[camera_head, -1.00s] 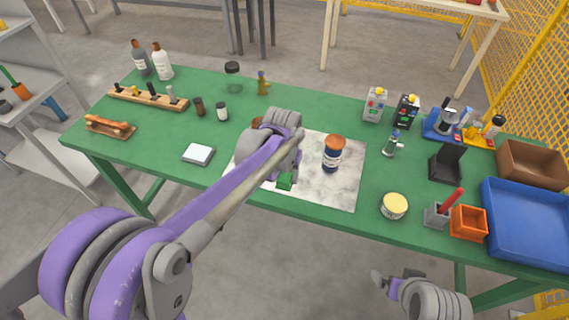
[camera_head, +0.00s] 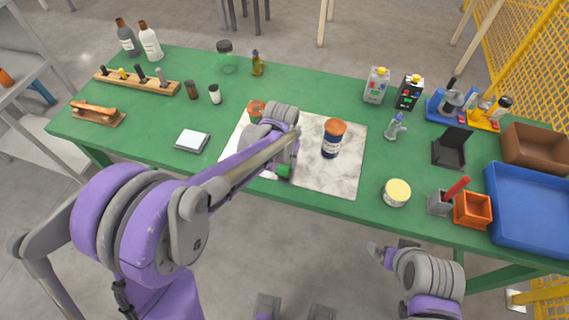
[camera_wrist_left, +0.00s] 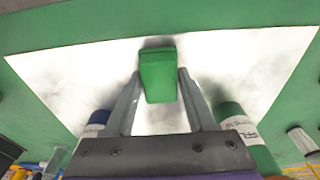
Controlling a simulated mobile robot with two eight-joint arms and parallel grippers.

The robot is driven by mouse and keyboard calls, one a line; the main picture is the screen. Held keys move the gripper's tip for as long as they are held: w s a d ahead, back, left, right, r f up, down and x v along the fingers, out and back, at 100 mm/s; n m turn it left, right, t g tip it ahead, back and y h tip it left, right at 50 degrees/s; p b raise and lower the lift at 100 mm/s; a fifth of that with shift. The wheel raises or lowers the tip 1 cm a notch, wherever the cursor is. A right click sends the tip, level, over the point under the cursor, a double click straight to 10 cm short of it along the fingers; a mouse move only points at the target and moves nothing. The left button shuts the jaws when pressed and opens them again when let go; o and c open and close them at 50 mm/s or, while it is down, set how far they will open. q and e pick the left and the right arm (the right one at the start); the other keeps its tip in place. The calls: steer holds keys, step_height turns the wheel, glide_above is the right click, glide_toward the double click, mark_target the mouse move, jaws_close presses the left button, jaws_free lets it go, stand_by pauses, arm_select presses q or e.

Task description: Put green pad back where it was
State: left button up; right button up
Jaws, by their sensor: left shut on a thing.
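My left gripper (camera_head: 285,166) is shut on the green pad (camera_head: 284,172), a small green block, over the front part of the white marbled board (camera_head: 340,182). In the left wrist view the pad (camera_wrist_left: 158,78) sits between the two fingertips, against the white board (camera_wrist_left: 60,75). Whether it touches the board I cannot tell. My right gripper (camera_head: 378,250) is in front of the table, away from the pad; its jaw opening is unclear.
On the board stand a blue jar with an orange lid (camera_head: 332,142) and another orange-lidded jar (camera_head: 256,107), partly hidden by my left arm. A yellow-lidded tin (camera_head: 397,193) stands right of the board. A white square block (camera_head: 193,141) lies to its left.

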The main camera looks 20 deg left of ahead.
arm_select(q)
steer(key=shift+f, duration=0.5)
steer(key=shift+f, duration=0.1)
steer(key=o, duration=1.2)
step_height(320, 180, up, 12)
steer(key=s+p, duration=0.1)
steer(key=s, duration=0.1)
steer(key=s+a+f+t, duration=0.1)
steer(key=s, duration=0.5)
steer(key=s+a+f+t, duration=0.1)
steer(key=s+a, duration=0.1)
steer(key=s, duration=0.4)
steer(key=s+a+f+t, duration=0.1)
steer(key=s+t, duration=0.1)
steer(key=s, duration=0.4)
steer(key=shift+s+a+f, duration=0.15)
steer(key=shift+s+a, duration=0.15)
steer(key=shift+a, duration=0.1)
